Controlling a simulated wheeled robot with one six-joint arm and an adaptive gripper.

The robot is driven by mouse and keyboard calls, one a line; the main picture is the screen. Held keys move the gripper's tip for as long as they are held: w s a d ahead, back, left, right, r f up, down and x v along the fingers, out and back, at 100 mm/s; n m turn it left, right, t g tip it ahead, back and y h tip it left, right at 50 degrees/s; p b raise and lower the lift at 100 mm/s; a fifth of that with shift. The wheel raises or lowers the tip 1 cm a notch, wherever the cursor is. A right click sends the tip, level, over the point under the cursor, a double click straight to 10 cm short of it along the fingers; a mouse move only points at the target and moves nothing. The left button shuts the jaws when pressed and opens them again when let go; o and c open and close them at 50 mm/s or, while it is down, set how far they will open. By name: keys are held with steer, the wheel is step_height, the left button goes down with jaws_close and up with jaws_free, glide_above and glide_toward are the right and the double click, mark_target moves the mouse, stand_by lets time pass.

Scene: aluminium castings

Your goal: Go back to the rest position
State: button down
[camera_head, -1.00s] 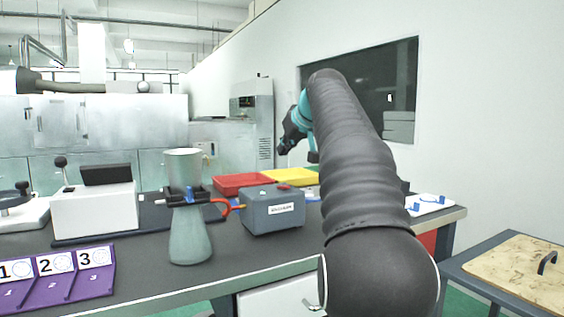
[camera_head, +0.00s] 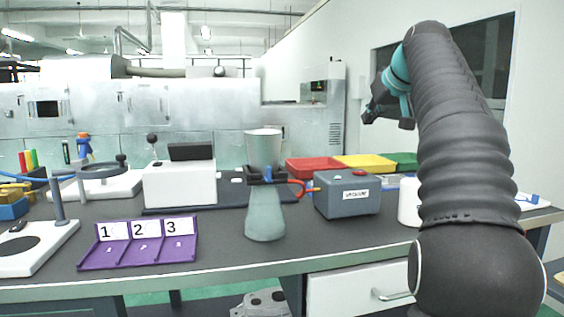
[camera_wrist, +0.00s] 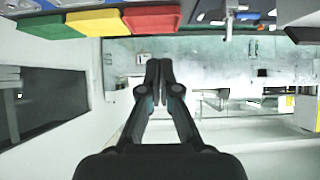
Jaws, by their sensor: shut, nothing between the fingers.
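My gripper (camera_wrist: 158,66) is shut and empty in the wrist view, its two fingers together. In the head view my gripper (camera_head: 368,116) is held up in the air above the back right of the bench, to the left of my raised arm. Its fingers are small there. Nothing touches it. The wrist view looks across the room, with the trays near its top edge.
The bench (camera_head: 330,247) holds a grey vacuum box (camera_head: 346,203), a funnel-topped vessel (camera_head: 265,215), a purple numbered rack (camera_head: 138,254) and a white device (camera_head: 180,184). Red (camera_head: 313,168), yellow (camera_head: 365,161) and green (camera_head: 403,160) trays stand at the back right. A dark window (camera_head: 490,60) is behind my arm.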

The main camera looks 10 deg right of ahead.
steer(key=s+a+f+g, duration=0.3)
steer(key=s+a+f, duration=0.9)
steer(key=a+f, duration=0.25)
steer(key=s+a+f+g, duration=0.1)
steer(key=s+a+f, duration=0.3)
steer(key=s+f, duration=0.6)
steer(key=s+a+f+g, duration=0.1)
steer(key=s+a+f, duration=0.3)
steer(key=s+f, duration=0.6)
step_height(320, 180, down, 5)
steer(key=shift+a+r, duration=0.15)
